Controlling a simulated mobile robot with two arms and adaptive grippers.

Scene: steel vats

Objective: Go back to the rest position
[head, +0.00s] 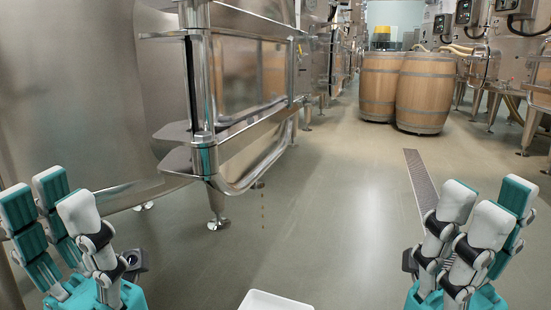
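My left gripper (58,218) is at the lower left of the head view, with its teal and white fingers pointing up. Its fingers are spread apart with a gap between them, and nothing is held. My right gripper (480,225) is at the lower right, also with its fingers pointing up. Its fingers look closer together and overlap in this view. I see no object in it, and how far it is open is hard to tell.
A steel vat (75,95) with an open door frame (240,130) fills the left. Wooden barrels (425,92) stand at the back. A white tray (272,301) shows at the bottom edge. A floor drain (421,182) runs along the right. The middle floor is clear.

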